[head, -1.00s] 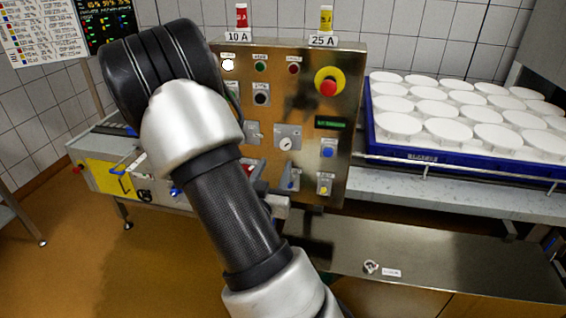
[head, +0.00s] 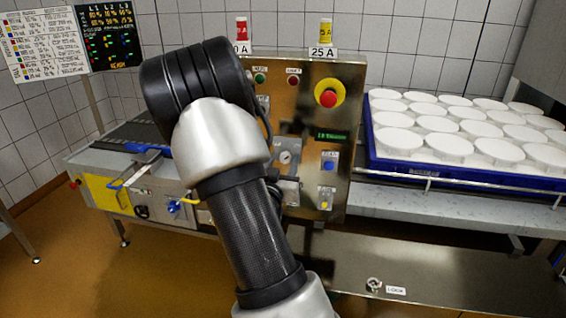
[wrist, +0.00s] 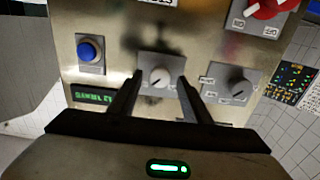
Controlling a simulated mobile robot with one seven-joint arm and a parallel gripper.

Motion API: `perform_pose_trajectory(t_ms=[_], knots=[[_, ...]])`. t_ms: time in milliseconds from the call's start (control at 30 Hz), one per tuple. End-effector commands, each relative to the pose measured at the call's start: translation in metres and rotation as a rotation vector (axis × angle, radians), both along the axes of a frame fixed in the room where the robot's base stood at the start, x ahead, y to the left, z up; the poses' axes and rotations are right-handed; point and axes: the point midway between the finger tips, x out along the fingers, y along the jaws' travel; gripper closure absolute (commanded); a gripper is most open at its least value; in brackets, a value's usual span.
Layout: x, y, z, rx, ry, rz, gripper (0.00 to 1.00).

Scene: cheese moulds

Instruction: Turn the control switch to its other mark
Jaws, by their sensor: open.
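In the wrist view a rotary switch, a dark grey knob (wrist: 238,88) on a grey plate with small labels, sits on the steel panel right of my gripper. It looks like the control switch; its labels are too small to read. My gripper (wrist: 159,77) is open and empty, its two dark fingers pointing at the panel. A white round dial (wrist: 160,77) on a grey plate shows between the fingertips; whether they touch the panel I cannot tell. In the head view the same dial (head: 286,157) shows right of my arm, which hides the rotary switch and my gripper.
Near the switch are a red rotary switch (wrist: 268,8) and a blue button (wrist: 89,50). The panel also carries a red emergency stop (head: 328,98) on yellow. A blue tray (head: 425,174) of white moulds stands right; a conveyor (head: 120,138) is left.

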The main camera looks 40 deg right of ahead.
Motion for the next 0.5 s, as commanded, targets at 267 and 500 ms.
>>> perform_pose_trajectory(t_ms=[267,500], knots=[[-0.0003,0.0002,-0.0002,0.0,0.0,0.0,0.93],[-0.0002,0.0004,-0.0005,-0.008,0.011,0.0,0.96]])
